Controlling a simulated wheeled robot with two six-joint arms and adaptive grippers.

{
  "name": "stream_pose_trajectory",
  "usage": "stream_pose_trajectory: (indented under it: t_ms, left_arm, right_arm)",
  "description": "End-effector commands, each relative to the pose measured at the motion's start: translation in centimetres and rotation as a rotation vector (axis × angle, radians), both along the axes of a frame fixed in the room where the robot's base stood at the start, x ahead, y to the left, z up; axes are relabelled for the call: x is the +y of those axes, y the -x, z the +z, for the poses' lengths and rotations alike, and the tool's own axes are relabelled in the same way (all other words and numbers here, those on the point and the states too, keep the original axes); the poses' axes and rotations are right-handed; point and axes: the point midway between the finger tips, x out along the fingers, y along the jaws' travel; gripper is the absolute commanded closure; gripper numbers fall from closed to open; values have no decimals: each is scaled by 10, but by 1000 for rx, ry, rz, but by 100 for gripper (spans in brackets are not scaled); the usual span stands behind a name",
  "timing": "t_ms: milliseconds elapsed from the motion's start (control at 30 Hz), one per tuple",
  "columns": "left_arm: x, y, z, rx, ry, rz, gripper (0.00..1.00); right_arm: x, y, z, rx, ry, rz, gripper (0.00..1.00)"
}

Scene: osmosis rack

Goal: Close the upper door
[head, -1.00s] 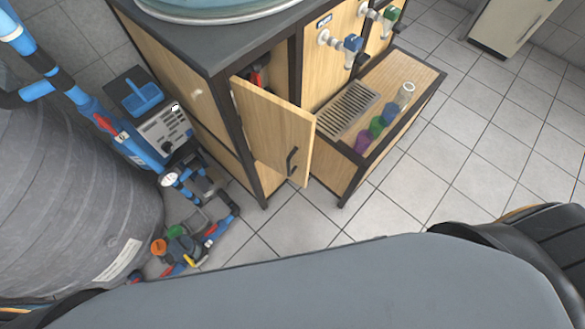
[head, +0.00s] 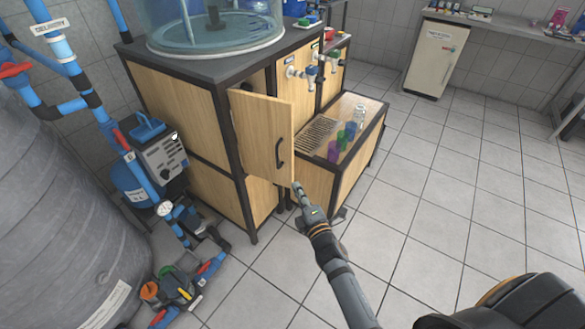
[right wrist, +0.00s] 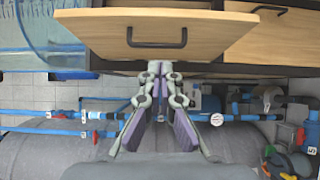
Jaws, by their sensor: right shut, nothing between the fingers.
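The upper door (head: 263,140) of the wooden cabinet is a light wood panel with a black handle (head: 280,153). It stands ajar, swung out from the dark frame, with a dark gap behind its top edge. In the right wrist view, a door panel (right wrist: 210,28) with a black handle (right wrist: 157,44) lies just beyond the fingers. My right gripper (head: 298,188) is shut and empty, close to the door's lower free corner. I cannot tell whether it touches the door. In the right wrist view its fingertips (right wrist: 160,68) meet below the handle. My left gripper is not in view.
A drawer-like tray unit (head: 361,139) with several coloured bottles juts out to the right of the door. Blue pipes and a pump box (head: 160,152) stand at left, beside a large grey tank (head: 60,200). The tiled floor (head: 440,190) at right is clear.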

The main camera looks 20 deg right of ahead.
Motion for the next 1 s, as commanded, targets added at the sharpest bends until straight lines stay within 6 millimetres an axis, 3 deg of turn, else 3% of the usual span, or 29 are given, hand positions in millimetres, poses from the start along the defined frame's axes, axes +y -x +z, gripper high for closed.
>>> stream_pose_trajectory:
  t_ms: [133,433,500,733,1000]
  left_arm:
    - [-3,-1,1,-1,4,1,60]
    - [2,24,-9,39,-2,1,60]
    - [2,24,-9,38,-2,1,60]
    - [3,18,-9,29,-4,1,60]
    - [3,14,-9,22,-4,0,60]
  right_arm:
    - [1,-27,1,-2,-2,1,100]
    - [4,-92,-2,0,-3,0,100]
    - [-3,-101,-1,1,0,0,100]
    - [-20,-119,-1,2,-2,0,100]
    - [-23,-121,-2,3,-4,-1,100]
